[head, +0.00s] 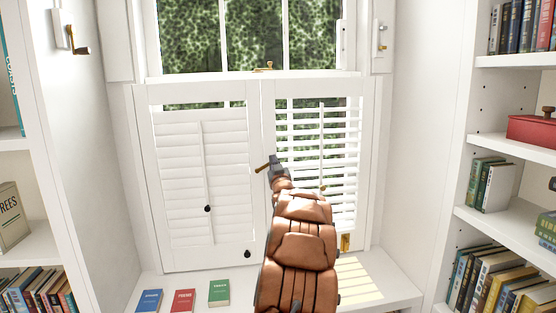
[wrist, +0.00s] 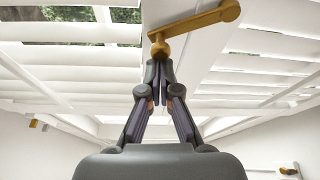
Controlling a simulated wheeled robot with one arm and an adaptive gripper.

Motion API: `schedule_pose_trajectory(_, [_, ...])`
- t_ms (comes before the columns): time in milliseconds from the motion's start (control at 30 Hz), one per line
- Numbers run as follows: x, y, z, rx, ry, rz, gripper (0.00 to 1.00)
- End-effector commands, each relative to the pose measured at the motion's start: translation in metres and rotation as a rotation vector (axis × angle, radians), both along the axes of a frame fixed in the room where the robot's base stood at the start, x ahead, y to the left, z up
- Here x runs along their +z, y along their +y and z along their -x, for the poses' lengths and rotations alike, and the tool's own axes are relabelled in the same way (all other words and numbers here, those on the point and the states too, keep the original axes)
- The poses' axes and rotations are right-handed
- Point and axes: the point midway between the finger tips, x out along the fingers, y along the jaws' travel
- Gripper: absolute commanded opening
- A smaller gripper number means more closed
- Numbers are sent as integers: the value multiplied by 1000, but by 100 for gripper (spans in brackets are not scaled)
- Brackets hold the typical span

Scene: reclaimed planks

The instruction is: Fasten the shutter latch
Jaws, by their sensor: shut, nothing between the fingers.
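The shutter latch (wrist: 195,24) is a brass bar with a rounded end at upper right and a knob end at lower left in the wrist view. In the head view, the latch (head: 262,168) sits by the line where the two shutter panels meet, partly hidden by my gripper. The left panel (head: 205,262) has closed slats; the right panel (head: 366,130) has open slats. Both stand side by side across the window. My gripper (head: 274,160) is shut and empty. In the wrist view its fingertips (wrist: 158,68) are right by the knob end; I cannot tell if they touch.
Three small books, blue (head: 149,301), red (head: 182,300) and green (head: 219,292), lie on the sill. A brass fitting (head: 345,242) is at the right panel's lower edge. Bookshelves (head: 510,145) flank the recess. A wall crank (head: 78,47) is at upper left.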

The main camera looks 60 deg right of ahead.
Motion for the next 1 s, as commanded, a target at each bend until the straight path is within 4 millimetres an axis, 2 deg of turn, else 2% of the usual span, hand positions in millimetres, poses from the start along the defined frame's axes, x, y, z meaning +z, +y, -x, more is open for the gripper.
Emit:
schedule_pose_trajectory(133, [-12, -2, 2, 2, -103, -88, 0])
schedule_pose_trajectory(400, [-6, -3, 4, 1, -98, -84, 0])
schedule_pose_trajectory(567, [4, -4, 4, 3, -99, -83, 0])
schedule_pose_trajectory(833, [36, -6, 5, 11, -103, -82, 0])
schedule_pose_trajectory(1000, [27, 2, 11, 11, -100, -87, 0])
